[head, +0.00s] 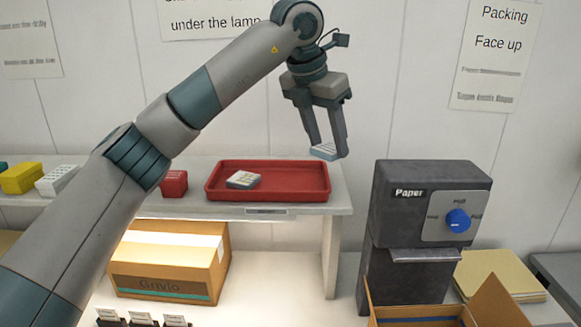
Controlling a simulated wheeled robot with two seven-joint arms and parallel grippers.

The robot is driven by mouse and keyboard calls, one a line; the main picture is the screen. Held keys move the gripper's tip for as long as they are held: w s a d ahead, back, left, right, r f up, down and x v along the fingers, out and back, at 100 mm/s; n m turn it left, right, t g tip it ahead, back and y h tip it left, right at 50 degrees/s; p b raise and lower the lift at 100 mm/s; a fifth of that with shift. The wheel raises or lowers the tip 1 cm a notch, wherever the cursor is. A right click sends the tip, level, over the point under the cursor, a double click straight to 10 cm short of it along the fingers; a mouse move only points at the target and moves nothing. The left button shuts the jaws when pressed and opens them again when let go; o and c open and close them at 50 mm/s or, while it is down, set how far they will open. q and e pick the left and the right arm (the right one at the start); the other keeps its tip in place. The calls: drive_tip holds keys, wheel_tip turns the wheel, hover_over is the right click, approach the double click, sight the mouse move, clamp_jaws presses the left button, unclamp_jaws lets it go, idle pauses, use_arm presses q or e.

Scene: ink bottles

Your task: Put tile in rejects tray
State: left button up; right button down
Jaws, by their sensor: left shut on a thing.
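My left gripper (325,149) comes down from above and is shut on a pale blue-white tile (324,152). It holds the tile in the air near the right end of the red tray (268,197), and the fingers partly cover it. The red tray rests on a shelf and has a label holder on the shelf edge below it. Another tile (243,180), pale with small markings on top, lies inside the tray on its left side. My right gripper is not in view.
A dark grey paper machine (428,210) with a blue knob (458,220) stands at the right. A cardboard box (170,265) is below, an open carton (495,300) lower right. The tray's right half is bare.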

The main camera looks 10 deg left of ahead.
use_arm(q)
drive_tip(key=a+f+p, duration=0.1)
drive_tip(key=a, duration=0.1)
drive_tip(key=a+f, duration=0.1)
drive_tip(key=a, duration=0.1)
drive_tip(key=w+a+f+p, duration=0.1)
drive_tip(key=a+f, duration=0.1)
drive_tip(key=a, duration=0.1)
drive_tip(key=shift+w+p, duration=0.1)
drive_tip(key=shift+p, duration=0.2)
drive_tip(key=shift+a+f, duration=0.2)
drive_tip(key=shift+a, duration=0.05)
drive_tip(key=shift+d+f, duration=0.1)
drive_tip(key=shift+f+p, duration=0.3)
drive_tip(key=shift+p, duration=0.05)
wheel_tip(320, 180, down, 3)
drive_tip(key=shift+r+p, duration=0.2)
drive_tip(key=shift+p, duration=0.6)
drive_tip(key=shift+f, duration=0.3)
